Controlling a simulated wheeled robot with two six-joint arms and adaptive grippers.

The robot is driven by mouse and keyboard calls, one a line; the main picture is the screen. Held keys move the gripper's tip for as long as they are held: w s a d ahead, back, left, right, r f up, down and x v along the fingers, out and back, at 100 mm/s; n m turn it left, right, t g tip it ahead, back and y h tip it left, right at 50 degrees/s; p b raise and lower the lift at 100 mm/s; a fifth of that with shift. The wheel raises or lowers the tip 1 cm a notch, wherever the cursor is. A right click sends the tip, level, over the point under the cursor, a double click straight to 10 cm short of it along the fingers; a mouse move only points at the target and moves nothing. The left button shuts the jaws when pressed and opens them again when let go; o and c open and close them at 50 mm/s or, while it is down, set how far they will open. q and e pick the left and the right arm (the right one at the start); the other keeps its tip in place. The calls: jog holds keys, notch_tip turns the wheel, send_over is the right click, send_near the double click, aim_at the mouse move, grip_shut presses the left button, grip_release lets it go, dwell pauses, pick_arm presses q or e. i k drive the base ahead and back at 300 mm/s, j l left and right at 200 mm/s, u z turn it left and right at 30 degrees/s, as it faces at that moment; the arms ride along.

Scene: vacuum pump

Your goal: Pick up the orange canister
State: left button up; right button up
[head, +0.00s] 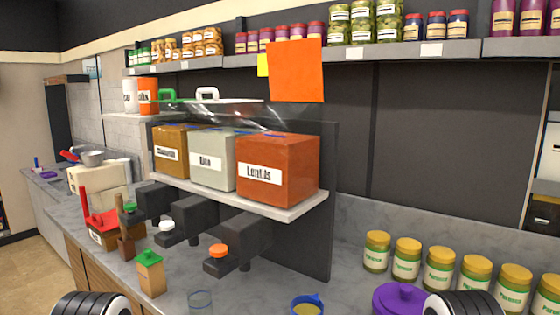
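An orange canister (149,90) with a dark label stands on a small wall shelf at the upper left, beside a white canister (130,94). A larger orange-red box-shaped container labelled "Lentils" (302,160) stands at the right end of the dispenser shelf. I cannot tell which of these two the task names. Neither is held. No gripper fingers show.
A white "Rice" container (207,176) and a brown container (170,138) stand beside the Lentils one. Black dispensers with knobs jut out below.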

aim_at(148, 88)
jog(key=i+j+z, duration=0.2)
jog(key=j, duration=0.55)
jog(key=j+z, duration=0.2)
jog(key=j, duration=0.5)
jog(key=j+z, duration=0.25)
jog(key=j, duration=0.45)
jog(key=k+j+z, duration=0.2)
jog(key=j, duration=0.55)
jog(key=j+z, duration=0.2)
jog(key=j, duration=0.55)
jog(key=k, duration=0.05)
